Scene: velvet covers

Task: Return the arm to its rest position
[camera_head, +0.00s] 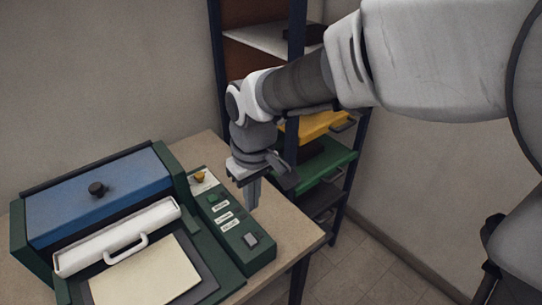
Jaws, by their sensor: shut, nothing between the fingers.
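My arm reaches in from the upper right, and my gripper (253,197) points down at its end. The gripper is shut and empty. It shows in front of the green control panel (262,258) of a machine on the table. Whether the fingertips touch the panel or hang just above it, I cannot tell.
The machine has a blue lid (100,193), a white handled bar (118,238) and a cream sheet (145,275). The table (299,226) ends just right of the panel. A dark-framed shelf rack (325,168) with yellow and green trays stands behind. Tiled floor lies bare at right.

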